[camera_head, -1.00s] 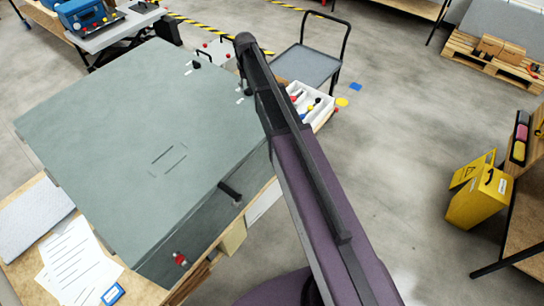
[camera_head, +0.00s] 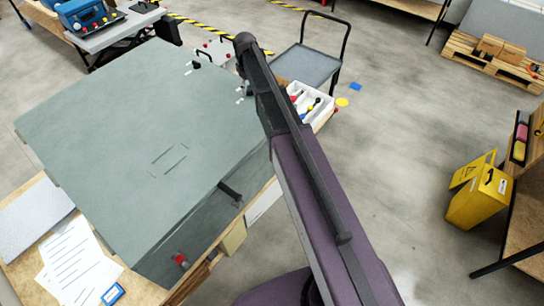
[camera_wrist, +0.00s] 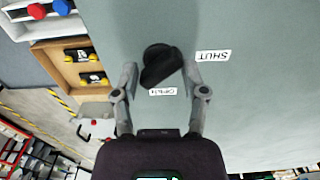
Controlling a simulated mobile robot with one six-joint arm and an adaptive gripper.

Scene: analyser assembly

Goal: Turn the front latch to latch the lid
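The lid (camera_head: 120,120) is a large grey-green panel on a box, lying flat and closed as far as I can see; it also shows in the wrist view (camera_wrist: 240,110). The black latch knob (camera_wrist: 160,64) sits near the lid's edge, with a narrow grip lying at a slant. Its lower end is close to the OPEN label (camera_wrist: 162,91); the SHUT label (camera_wrist: 213,56) is to its upper right. My gripper (camera_wrist: 159,67) is open, one finger on each side of the knob. I cannot tell whether either finger touches it. In the head view my arm hides most of the gripper.
A black handle (camera_head: 230,190) and a red knob (camera_head: 181,260) are on the box's near side. A white tray with coloured parts (camera_head: 312,102) lies right of my arm. A grey cart (camera_head: 306,64) stands behind. The floor to the right is clear up to a yellow bin (camera_head: 480,197).

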